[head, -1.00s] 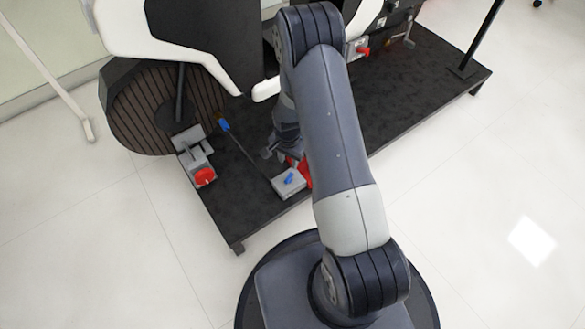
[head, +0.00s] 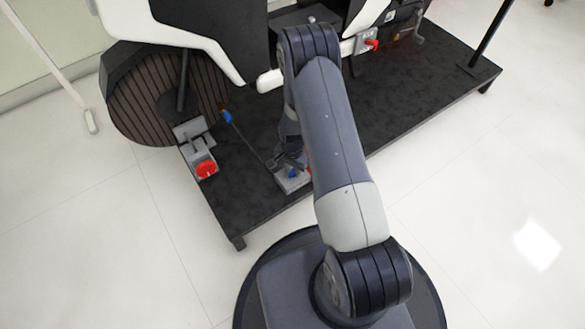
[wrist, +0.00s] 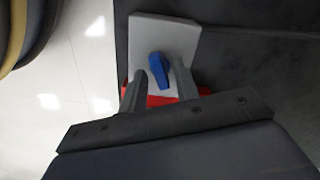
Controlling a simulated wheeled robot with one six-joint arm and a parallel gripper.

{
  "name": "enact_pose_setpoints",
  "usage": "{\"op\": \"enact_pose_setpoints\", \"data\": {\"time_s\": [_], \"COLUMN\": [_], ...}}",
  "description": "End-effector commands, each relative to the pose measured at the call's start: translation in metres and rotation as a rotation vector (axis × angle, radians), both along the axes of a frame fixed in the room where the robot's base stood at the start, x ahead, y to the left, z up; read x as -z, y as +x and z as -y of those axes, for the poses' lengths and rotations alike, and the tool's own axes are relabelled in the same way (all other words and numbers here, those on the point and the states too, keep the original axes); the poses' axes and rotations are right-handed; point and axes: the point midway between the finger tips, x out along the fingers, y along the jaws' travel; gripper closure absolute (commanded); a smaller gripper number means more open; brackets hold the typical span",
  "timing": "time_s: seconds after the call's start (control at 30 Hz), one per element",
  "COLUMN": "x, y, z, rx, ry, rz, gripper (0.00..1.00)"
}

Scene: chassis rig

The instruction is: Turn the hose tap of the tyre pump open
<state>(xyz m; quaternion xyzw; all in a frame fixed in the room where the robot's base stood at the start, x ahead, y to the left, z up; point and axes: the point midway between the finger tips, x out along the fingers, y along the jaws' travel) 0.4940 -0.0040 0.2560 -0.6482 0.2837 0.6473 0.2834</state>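The hose tap is a small blue handle (wrist: 159,70) on top of a light grey block (wrist: 170,38), with red (wrist: 160,101) showing at the block's near side. In the head view the blue handle (head: 292,173) and the grey block (head: 287,186) are at the platform's near edge, partly hidden by my arm. My gripper (wrist: 156,75) is open, with one finger on each side of the blue handle in the wrist view. Whether the fingers touch the handle, or how high they are above the block, I cannot tell. It also shows in the head view (head: 287,164).
A grey fixture with a red knob (head: 205,168) stands left on the black platform (head: 225,205). A thin rod with a blue end (head: 227,116) leans near the block. A large ribbed wheel (head: 140,100) and white body panels are behind. A red-handled part (head: 371,45) is further right.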

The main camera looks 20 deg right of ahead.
Motion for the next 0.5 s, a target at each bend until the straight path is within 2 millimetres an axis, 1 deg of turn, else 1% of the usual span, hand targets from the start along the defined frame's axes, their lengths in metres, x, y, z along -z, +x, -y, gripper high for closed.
{"op": "enact_pose_setpoints", "data": {"time_s": [0.03, 0.07, 0.33, 0.5], "x": [-0.0001, -0.0001, -0.0002, -0.0002], "y": [-0.0001, -0.0001, -0.0001, -0.0002], "z": [0.0001, 0.0001, 0.0, 0.0001], "rx": [0.0, 0.0, 0.0, 0.0], "ry": [0.0, 0.0, 0.0, 0.0], "rz": [0.0, 0.0, 0.0, 0.0], "gripper": [0.74, 0.77, 0.99, 1.0]}}
